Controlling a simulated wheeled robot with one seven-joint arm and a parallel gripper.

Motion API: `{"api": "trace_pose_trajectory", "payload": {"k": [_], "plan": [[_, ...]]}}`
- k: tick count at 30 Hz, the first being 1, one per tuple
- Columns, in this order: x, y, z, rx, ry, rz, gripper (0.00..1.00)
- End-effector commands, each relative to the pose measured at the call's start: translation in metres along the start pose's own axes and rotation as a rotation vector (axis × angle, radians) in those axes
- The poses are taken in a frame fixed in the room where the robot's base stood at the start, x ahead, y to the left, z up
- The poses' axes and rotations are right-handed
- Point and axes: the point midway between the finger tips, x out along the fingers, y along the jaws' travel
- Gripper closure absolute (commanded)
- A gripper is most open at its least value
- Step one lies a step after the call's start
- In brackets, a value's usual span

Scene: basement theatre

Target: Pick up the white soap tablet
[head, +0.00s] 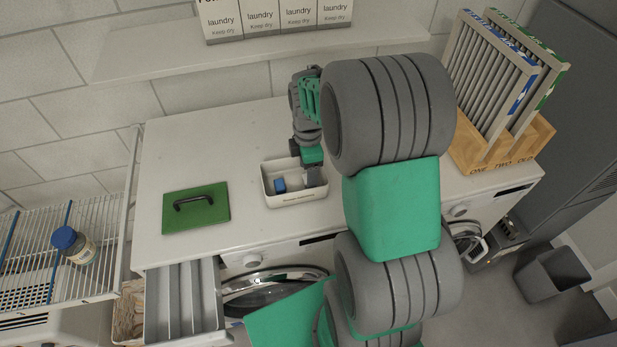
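A small white open box (294,200) stands on the white washing-machine top. A blue block (280,185) lies inside it at the left. I cannot clearly make out a white soap tablet; anything white inside blends with the pale box or is hidden by my gripper. My gripper (313,180) points down into the right part of the box. Its fingers are small and dark here, and I cannot see whether they are apart or closed on something.
A green lid with a dark handle (196,207) lies left of the box. Framed filters stand in a wooden rack (490,148) at the right. A shelf (150,62) with laundry boxes (281,22) is above. An open drawer (184,303) juts out front left.

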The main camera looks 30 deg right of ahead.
Motion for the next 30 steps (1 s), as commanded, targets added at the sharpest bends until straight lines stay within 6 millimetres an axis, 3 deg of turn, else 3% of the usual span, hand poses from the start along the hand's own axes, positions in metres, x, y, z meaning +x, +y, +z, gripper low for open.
{"api": "trace_pose_trajectory", "payload": {"k": [4,11,30], "plan": [[0.018,0.000,0.000,0.001,0.000,-0.001,0.36],[0.020,0.000,0.000,0.001,0.000,0.002,0.37],[0.020,0.000,0.000,0.001,0.000,0.002,0.90]]}}
